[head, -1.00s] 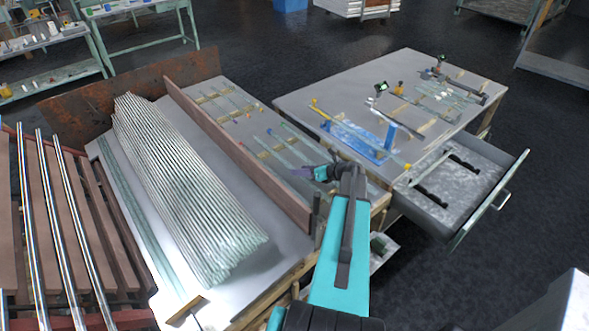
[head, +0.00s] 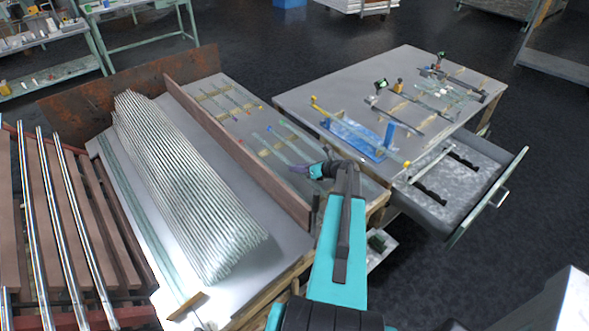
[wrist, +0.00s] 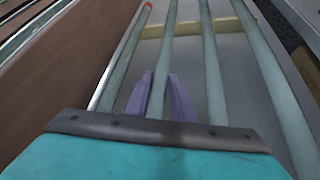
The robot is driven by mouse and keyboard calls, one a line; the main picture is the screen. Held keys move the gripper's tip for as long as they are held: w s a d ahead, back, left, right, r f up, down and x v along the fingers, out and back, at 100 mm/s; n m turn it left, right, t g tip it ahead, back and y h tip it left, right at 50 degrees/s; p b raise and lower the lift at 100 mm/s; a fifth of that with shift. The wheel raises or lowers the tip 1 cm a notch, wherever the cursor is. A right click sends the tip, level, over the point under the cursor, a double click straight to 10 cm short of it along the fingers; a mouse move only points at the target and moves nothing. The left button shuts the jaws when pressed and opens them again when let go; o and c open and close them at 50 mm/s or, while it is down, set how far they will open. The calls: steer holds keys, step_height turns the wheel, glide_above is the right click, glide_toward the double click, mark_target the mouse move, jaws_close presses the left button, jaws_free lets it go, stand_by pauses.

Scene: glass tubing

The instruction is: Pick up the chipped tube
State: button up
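Several pale glass tubes (wrist: 213,70) lie side by side in the wrist view; one at the left has a red end (wrist: 147,6). No chip can be made out, so I cannot tell which tube is the chipped one. My gripper (wrist: 160,80) has its two purple fingers on either side of the second tube from the left (wrist: 167,45). A gap shows between the fingers, and I cannot tell whether they touch the tube. In the head view my gripper (head: 302,168) is low over the near end of the tube rows (head: 287,148).
A brown upright board (head: 235,150) runs close along the left of the tubes. Beyond it lies a big stack of tubes (head: 185,190). To the right are a table with a blue fixture (head: 355,140) and an open drawer (head: 470,185).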

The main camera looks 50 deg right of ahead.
jaws_close()
steer(key=shift+r, duration=0.1)
steer(key=shift+r+b, duration=0.85)
steer(key=shift+r, duration=0.2)
steer(key=s+r+b, duration=0.1)
steer(key=s+b, duration=0.1)
steer(key=s, duration=0.3)
steer(key=s+b, duration=0.2)
steer(key=s, duration=0.3)
steer(key=s+r+b, duration=0.1)
steer(key=s+b, duration=0.1)
steer(key=s, duration=0.4)
steer(key=shift+a+r, duration=0.25)
steer(key=shift+r, duration=0.1)
steer(key=shift+s, duration=0.15)
